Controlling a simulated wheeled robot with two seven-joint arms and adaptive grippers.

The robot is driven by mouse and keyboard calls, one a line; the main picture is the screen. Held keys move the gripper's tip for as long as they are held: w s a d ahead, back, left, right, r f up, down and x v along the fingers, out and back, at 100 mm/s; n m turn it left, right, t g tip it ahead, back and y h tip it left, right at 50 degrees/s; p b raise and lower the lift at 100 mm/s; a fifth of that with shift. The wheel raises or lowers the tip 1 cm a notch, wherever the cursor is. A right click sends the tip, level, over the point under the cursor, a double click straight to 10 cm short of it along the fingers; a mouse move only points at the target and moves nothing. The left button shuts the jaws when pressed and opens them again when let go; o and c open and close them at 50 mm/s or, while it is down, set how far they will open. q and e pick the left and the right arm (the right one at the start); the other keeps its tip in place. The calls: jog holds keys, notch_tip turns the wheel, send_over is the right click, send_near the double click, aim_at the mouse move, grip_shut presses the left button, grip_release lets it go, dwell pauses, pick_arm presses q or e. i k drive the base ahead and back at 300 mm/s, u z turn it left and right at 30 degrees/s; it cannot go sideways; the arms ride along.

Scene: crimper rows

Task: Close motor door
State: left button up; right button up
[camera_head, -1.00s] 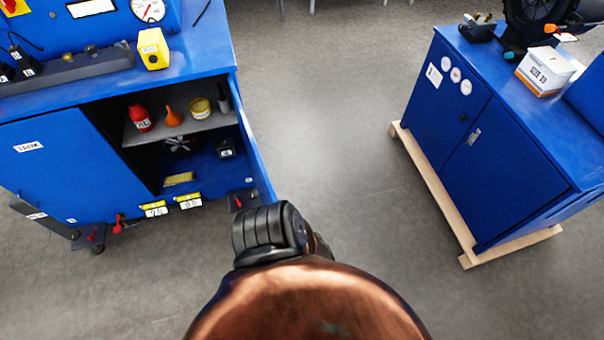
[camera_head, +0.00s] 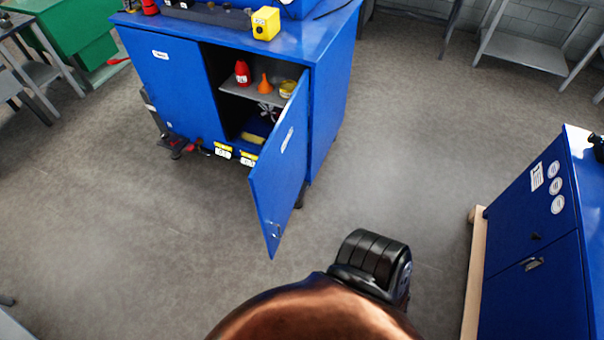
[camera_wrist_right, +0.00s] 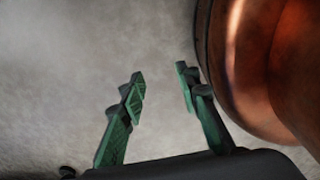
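The blue cabinet (camera_head: 170,80) stands at upper left in the head view. Its right-hand door (camera_head: 277,165) is swung open toward me, with a small handle near its lower free edge. Its left-hand door is shut. My right gripper (camera_wrist_right: 158,85) shows in the right wrist view, its two green fingers apart with nothing between them, over bare floor. It is not seen touching the door. My left gripper is in neither view. The black and copper parts at the bottom of the head view are mine.
Inside the cabinet are a red bottle (camera_head: 242,73), an orange funnel (camera_head: 265,84) and a yellow tin (camera_head: 288,88). A second blue cabinet (camera_head: 525,270) on a wooden pallet stands at right. Grey floor (camera_head: 400,160) between the cabinets is clear.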

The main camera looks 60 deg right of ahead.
aim_at(276, 179)
jog(key=z, duration=1.6)
